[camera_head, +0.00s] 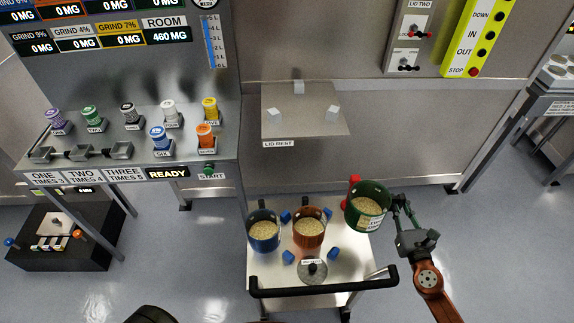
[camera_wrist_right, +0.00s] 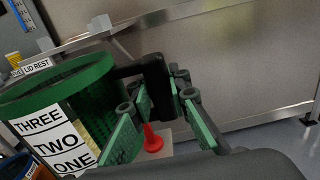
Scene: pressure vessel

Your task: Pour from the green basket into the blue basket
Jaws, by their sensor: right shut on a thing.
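The green basket (camera_head: 366,222) holds pale grains and hangs near the cart's right edge, roughly upright. My right gripper (camera_head: 400,208) is shut on its handle from the right. In the right wrist view the green basket (camera_wrist_right: 85,75) fills the left side, with a label reading three, two, one. The right gripper's green-padded fingers (camera_wrist_right: 165,105) close around the black handle. The blue basket (camera_head: 263,243) stands on the cart's left side, also with pale grains in it. The green basket is apart from it, with the orange basket between them. My left gripper is not in view.
The orange basket (camera_head: 309,241) with grains stands on the cart (camera_head: 348,268), among several small blue blocks. A round grey lid (camera_head: 313,272) lies in front. A black handle bar (camera_head: 320,288) crosses the cart's front. A red cone (camera_wrist_right: 152,139) shows beneath the gripper.

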